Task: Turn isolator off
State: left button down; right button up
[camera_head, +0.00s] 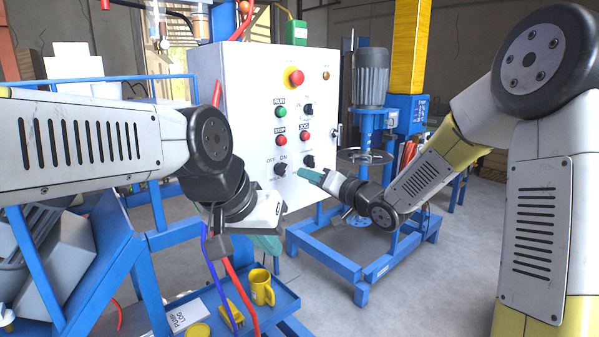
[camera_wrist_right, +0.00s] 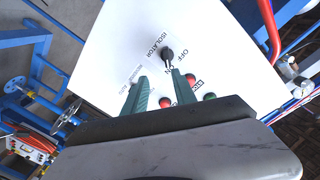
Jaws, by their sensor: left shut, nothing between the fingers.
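The isolator knob (camera_head: 280,169) is a small black rotary switch low on the white control panel (camera_head: 235,150), with OFF and ON printed above it. In the right wrist view the knob (camera_wrist_right: 168,55) sits just beyond my fingertips, near the OFF and ON lettering. My right gripper (camera_head: 301,173) has teal fingers pointing at the knob from the right. In its wrist view the fingers (camera_wrist_right: 158,78) are apart, with nothing between them; contact with the knob cannot be seen. My left gripper (camera_head: 266,245) is shut and empty, below the panel.
A red emergency button (camera_head: 296,77), green and red push buttons and other black knobs are on the panel. A blue mixer stand (camera_head: 360,255) is behind my right gripper. A blue tray (camera_head: 285,299) with a yellow mug (camera_head: 261,288) lies below my left gripper.

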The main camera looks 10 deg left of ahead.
aim_at(285, 170)
jog(key=shift+y, duration=0.5)
jog(key=x, duration=0.5)
jog(key=s+a+x, duration=0.1)
jog(key=x, duration=0.2)
jog(key=shift+w+a+f, duration=0.1)
jog(key=shift+w+a, duration=0.05)
jog(key=shift+a, duration=0.05)
grip_shut()
